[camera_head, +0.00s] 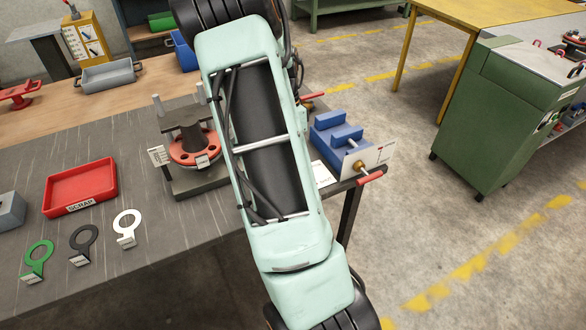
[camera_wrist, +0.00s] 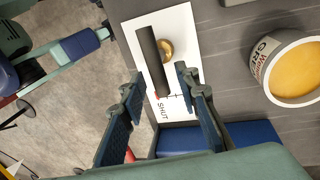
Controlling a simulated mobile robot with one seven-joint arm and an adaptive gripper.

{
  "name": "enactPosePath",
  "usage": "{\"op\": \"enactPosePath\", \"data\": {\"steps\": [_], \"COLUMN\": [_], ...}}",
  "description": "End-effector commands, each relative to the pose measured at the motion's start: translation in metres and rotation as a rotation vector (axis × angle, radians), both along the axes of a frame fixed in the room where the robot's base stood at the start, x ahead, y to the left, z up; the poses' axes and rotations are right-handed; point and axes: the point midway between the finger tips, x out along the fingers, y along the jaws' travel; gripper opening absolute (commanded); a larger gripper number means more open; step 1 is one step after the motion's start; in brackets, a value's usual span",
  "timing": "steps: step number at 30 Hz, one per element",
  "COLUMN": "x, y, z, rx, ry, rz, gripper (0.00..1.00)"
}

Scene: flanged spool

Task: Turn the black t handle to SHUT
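In the wrist view the black T handle (camera_wrist: 152,62) is a dark bar over a brass stem (camera_wrist: 166,49) on a white plate (camera_wrist: 180,22). The bar runs roughly up and down the picture. Its lower end is near the word SHUT (camera_wrist: 162,111) and a small red mark. My gripper (camera_wrist: 160,82) is open, with one finger on each side of the bar's lower part. Gaps show beside both fingers, and I cannot tell the depth between them and the bar. In the head view my arm hides the gripper and the black handle.
In the wrist view a grease tub (camera_wrist: 292,72) stands at right and a blue block (camera_wrist: 215,135) lies below the plate. In the head view a blue fixture (camera_head: 328,138) with a red handle (camera_head: 370,178) sits at the bench edge. A spool (camera_head: 188,140) stands left of my arm.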

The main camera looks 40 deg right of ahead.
Motion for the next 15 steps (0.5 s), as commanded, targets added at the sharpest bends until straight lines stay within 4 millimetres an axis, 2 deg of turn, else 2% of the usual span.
{"op": "enactPosePath", "data": {"steps": [9, 15], "x": [0.013, 0.018], "y": [-0.004, -0.005], "z": [0.066, 0.095], "rx": [-0.003, -0.002], "ry": [-0.003, -0.002], "rz": [0.000, -0.001], "gripper": [0.29, 0.29]}}
